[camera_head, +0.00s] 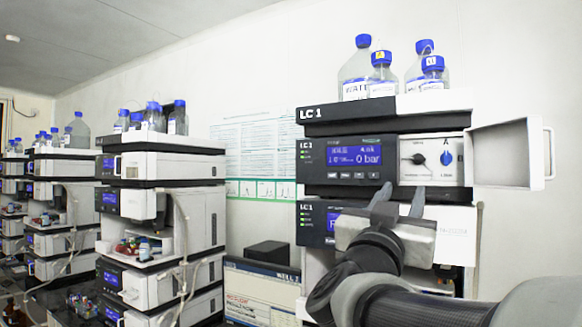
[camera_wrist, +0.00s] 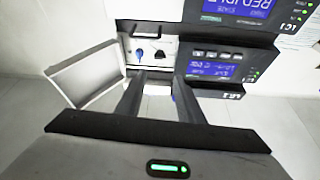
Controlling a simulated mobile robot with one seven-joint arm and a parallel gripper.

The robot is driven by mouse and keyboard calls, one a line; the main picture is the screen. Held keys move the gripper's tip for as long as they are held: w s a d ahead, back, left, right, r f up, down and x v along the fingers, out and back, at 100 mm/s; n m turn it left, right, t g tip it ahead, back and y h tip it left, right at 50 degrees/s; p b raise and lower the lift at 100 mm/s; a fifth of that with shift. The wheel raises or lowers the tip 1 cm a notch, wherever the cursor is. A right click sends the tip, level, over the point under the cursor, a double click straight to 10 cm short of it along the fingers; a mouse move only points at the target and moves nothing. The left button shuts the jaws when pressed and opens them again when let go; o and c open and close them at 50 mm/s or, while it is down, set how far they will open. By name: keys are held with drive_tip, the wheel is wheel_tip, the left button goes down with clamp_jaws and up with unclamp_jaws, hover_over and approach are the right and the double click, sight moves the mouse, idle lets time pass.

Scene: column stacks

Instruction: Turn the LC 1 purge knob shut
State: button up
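The LC 1 stack (camera_head: 312,113) stands at the right of the head view. Its pump front panel has an open door and shows two knobs: a blue knob (camera_head: 446,158) under a letter A, and a dark knob (camera_head: 415,160) to its left. I cannot read which one is marked purge. The wrist view shows the panel upside down, with the blue knob (camera_wrist: 139,54) and the dark knob (camera_wrist: 160,55). My gripper (camera_head: 399,200) is open and empty, its fingers apart, below the knobs in the head view and touching neither. In the wrist view the fingertips (camera_wrist: 160,80) point toward the panel.
The open white door (camera_head: 508,155) juts out right of the panel and shows in the wrist view (camera_wrist: 85,82). The pump display (camera_head: 354,157) reads 0 bar. Blue-capped bottles (camera_head: 381,75) stand on top. Other stacks (camera_head: 160,165) stand left.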

sight(417, 160)
drive_tip(key=p+x, duration=0.2)
drive_tip(key=x, duration=1.4)
drive_tip(key=shift+d, duration=0.15)
drive_tip(key=c, duration=0.8)
